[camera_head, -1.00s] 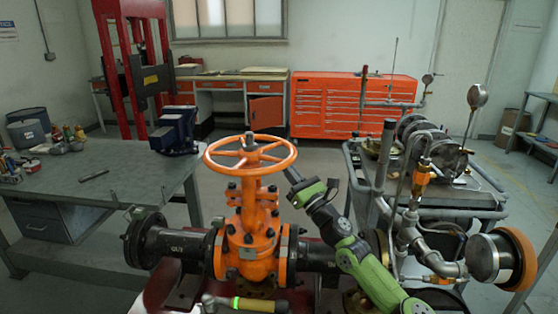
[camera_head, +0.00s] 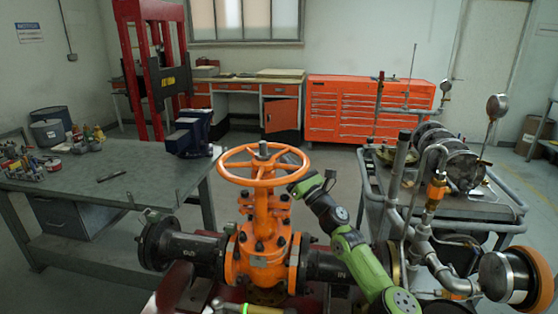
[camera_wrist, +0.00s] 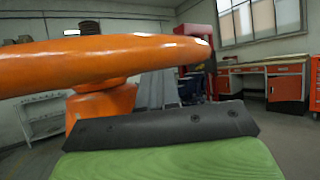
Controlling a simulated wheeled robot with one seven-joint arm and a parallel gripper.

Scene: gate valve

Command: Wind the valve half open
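The gate valve has an orange body (camera_head: 262,240) set upright in a black flanged pipe, with an orange spoked handwheel (camera_head: 233,177) lying level on top. My gripper (camera_head: 288,158) is at the wheel's right side, its dark end overlapping the rim in the head view. I cannot tell whether it touches the wheel. In the wrist view the handwheel rim (camera_wrist: 100,60) crosses very close in front, above a dark bar and the green top of my arm's end. The fingertips are not clear in either view, so their opening cannot be told.
A grey workbench (camera_head: 110,175) with a blue vise (camera_head: 190,132) stands at left. A cart with pipes and gauges (camera_head: 450,165) stands close on the right, near my arm. An orange tool cabinet (camera_head: 365,110) is at the back. Open floor lies behind the valve.

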